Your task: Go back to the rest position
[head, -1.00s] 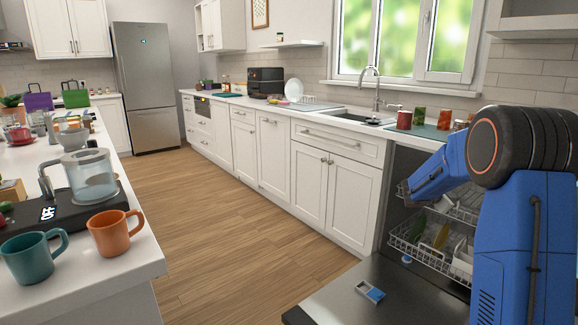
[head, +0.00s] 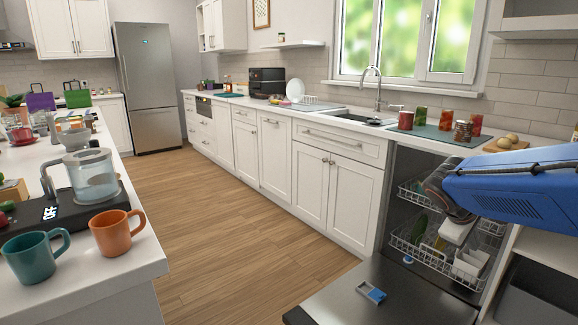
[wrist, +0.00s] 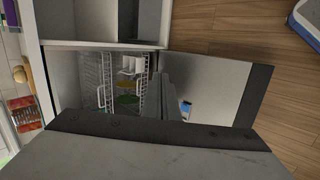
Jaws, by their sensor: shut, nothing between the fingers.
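My gripper (wrist: 167,98) shows in the wrist view as two dark narrow fingers close together with nothing between them. In the head view my blue arm reaches in from the right edge. Its wrist end hangs over the open dishwasher, and the fingers cannot be made out clearly there. The dishwasher racks (head: 420,248) hold a green plate, a yellowish plate and white dishes. The dishwasher door (head: 335,305) is folded down flat.
A small blue and white item (head: 371,292) lies on the open door. Jars stand on a teal mat (head: 432,135) on the counter above. The wooden floor (head: 215,225) between the counters is clear. An orange mug (head: 112,233) and a teal mug (head: 32,256) stand on the left counter.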

